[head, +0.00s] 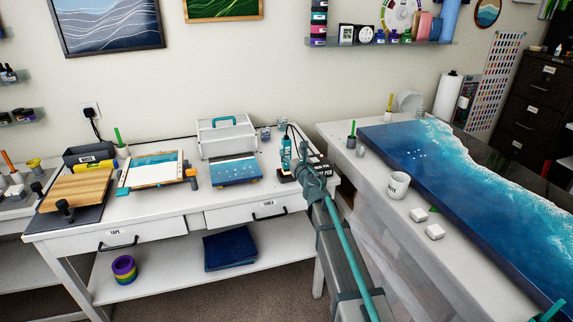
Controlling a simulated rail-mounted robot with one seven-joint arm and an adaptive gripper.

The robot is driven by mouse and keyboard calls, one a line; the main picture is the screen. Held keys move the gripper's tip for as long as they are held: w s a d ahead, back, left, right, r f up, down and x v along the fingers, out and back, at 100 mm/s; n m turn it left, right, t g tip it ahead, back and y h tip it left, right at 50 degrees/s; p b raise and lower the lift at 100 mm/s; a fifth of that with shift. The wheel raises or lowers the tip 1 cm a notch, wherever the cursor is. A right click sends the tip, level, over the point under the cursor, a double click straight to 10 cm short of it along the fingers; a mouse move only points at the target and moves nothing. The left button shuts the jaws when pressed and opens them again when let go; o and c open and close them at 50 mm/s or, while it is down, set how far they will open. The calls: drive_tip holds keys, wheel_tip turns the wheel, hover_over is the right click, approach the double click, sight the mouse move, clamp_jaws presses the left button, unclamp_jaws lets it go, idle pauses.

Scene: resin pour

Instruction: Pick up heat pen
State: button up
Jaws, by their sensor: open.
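What looks like the heat pen (286,153) is a teal upright tool with a dark cord behind it, at the right end of the white workbench. It stands at a dark base with small labels, and its lower part is hard to make out. My gripper (303,160) is at the end of my teal arm, just right of the pen in the picture. The gripper is open and seems empty. Its fingers are small and overlap the dark base, so I cannot tell whether they touch anything.
A blue board (236,171) and a white toolbox (226,138) stand left of the pen. A framed panel (152,170) and wooden board (75,190) lie farther left. On the right table are a white mug (398,185) and a large blue resin slab (450,190).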

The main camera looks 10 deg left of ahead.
sight(288, 148)
drive_tip(key=shift+p+x, duration=0.3)
drive_tip(key=shift+x, duration=2.85)
drive_tip(key=shift+s+a+f, duration=0.1)
drive_tip(key=shift+f, duration=0.15)
clamp_jaws()
drive_tip(key=shift+r, duration=0.2)
